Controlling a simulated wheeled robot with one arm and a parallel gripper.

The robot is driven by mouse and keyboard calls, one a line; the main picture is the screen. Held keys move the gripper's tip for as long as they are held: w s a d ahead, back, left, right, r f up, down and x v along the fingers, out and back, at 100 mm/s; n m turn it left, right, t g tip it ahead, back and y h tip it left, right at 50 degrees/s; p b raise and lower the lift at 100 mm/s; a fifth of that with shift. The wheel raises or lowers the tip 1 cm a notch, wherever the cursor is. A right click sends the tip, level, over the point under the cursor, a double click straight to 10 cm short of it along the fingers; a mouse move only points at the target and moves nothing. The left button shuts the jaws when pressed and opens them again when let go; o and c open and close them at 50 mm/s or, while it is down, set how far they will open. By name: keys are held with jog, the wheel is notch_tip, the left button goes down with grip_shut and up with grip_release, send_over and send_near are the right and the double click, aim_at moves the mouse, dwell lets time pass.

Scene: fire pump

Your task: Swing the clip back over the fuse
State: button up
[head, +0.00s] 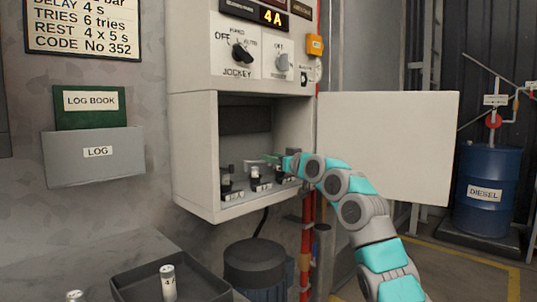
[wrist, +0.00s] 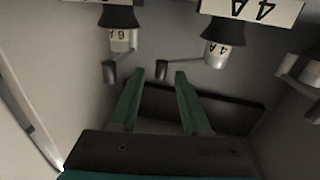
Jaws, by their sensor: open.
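In the head view, my gripper (head: 272,158) is inside the open cabinet compartment, just above the row of fuses. In the wrist view, its two green fingers (wrist: 160,74) are apart with nothing held. A small grey clip (wrist: 176,66) with a round knob end lies at the fingertips, its knob between or just beyond them; the exact depth is unclear. Its arm runs toward the white fuse marked 4 A (wrist: 215,54), which sits in a black holder. A neighbouring fuse (wrist: 120,40), whose label reads about 6 A, has a similar clip (wrist: 110,71) beside it.
A third holder with a clip (wrist: 300,70) is at the right of the wrist view. The compartment walls (head: 197,150) are close around my gripper. The white cabinet door (head: 390,145) stands open to the right. A dark tray (head: 200,290) holds a loose fuse (head: 168,283).

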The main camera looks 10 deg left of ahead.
jog(key=shift+p+x, duration=0.3)
jog(key=shift+x, duration=0.75)
grip_shut()
jog(key=shift+f, duration=0.1)
dwell(0.7)
